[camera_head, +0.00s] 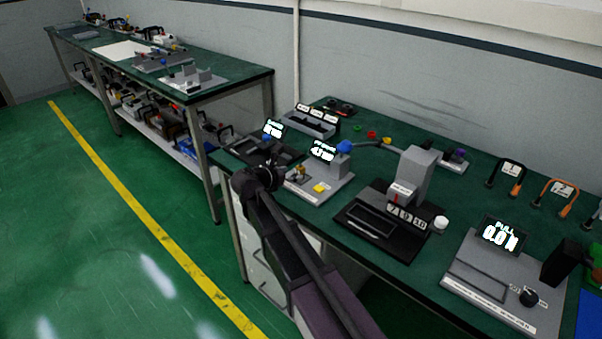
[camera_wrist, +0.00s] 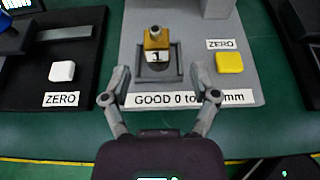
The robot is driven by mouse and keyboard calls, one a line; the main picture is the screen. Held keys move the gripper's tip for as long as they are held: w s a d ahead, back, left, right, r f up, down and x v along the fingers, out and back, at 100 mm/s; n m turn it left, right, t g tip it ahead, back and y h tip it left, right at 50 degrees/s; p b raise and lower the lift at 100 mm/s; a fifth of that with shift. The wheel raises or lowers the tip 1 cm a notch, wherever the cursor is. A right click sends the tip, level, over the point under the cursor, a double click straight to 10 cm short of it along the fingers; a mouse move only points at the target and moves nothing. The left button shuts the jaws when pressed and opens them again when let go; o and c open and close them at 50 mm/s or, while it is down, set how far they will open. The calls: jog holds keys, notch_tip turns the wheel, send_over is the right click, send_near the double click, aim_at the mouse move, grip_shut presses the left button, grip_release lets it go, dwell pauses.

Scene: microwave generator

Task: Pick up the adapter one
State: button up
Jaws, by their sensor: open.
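The adapter one, a small brass-coloured block with a round grey top and a label "1", stands in a grey holder (camera_wrist: 176,71) in the wrist view (camera_wrist: 156,40). It also shows small in the head view (camera_head: 300,171), on a grey gauge station (camera_head: 325,190). My gripper (camera_wrist: 160,86) is open and empty, its two fingers spread on the near side of the holder, with the adapter ahead between their lines. In the head view my gripper (camera_head: 274,178) is at the bench's front edge, left of the adapter. The height gap cannot be told.
A yellow button (camera_wrist: 229,62) sits right of the holder. A black station with a white button (camera_wrist: 62,71) is to the left. A black station (camera_head: 382,222) with a grey block stands to the right on the green bench. A second bench (camera_head: 235,80) is at the back left.

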aim_at(297, 173)
jog(key=b+x, duration=0.2)
jog(key=x, duration=0.2)
jog(key=shift+a+f, duration=0.15)
jog(key=shift+a, duration=0.05)
jog(key=shift+w+d+f, duration=0.2)
jog(key=shift+w+d, duration=0.2)
jog(key=shift+w, duration=0.1)
grip_shut()
